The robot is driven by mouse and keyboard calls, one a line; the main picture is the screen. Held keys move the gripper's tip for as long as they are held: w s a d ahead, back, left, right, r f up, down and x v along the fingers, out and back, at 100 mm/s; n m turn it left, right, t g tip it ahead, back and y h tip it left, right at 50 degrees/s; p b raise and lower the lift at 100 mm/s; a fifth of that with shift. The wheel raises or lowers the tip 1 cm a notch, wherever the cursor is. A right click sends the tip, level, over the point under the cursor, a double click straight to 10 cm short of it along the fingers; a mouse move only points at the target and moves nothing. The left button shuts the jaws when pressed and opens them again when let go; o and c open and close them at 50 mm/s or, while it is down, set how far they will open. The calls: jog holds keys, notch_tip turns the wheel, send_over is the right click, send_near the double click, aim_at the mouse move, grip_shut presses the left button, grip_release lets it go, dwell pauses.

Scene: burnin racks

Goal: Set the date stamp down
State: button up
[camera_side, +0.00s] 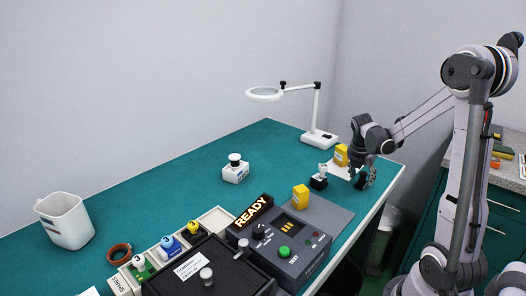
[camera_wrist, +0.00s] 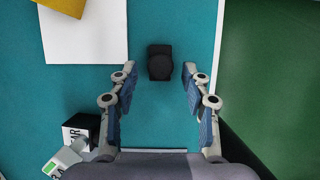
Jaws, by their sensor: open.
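A small black block (camera_wrist: 160,62), which looks like the date stamp seen from above, stands on the teal table in the wrist view. It lies between and a little beyond the fingertips of my gripper (camera_wrist: 160,78), with teal gaps on both sides. My gripper is open and touches nothing that I can see. In the side view my gripper (camera_side: 363,180) is low at the table's right end and largely hides the block. A second stamp-like piece with a black base and pale top (camera_side: 319,178) stands to its left; a labelled black piece (camera_wrist: 80,130) shows by the left finger.
A white sheet (camera_wrist: 85,35) with a yellow box (camera_side: 341,155) lies close by. The magnifier lamp (camera_side: 318,137) stands behind. The tester (camera_side: 285,245) and its grey mat are in front. The table's edge (camera_wrist: 217,45) is close on the right.

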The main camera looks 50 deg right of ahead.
jog(key=v, duration=0.9)
jog(key=a+m+t+y, duration=0.1)
jog(key=a+m+t, duration=0.1)
jog(key=a+m, duration=0.3)
jog(key=a+m+t+y, duration=0.2)
jog(key=a+m, duration=0.4)
jog(key=a, duration=0.8)
jog(key=w+a+r+m+t+y, duration=0.1)
jog(key=a+m+t, duration=0.2)
jog(key=a+m, duration=0.3)
jog(key=shift+a, duration=2.15)
jog(key=shift+a+m+y, duration=0.3)
jog(key=shift+m, duration=0.2)
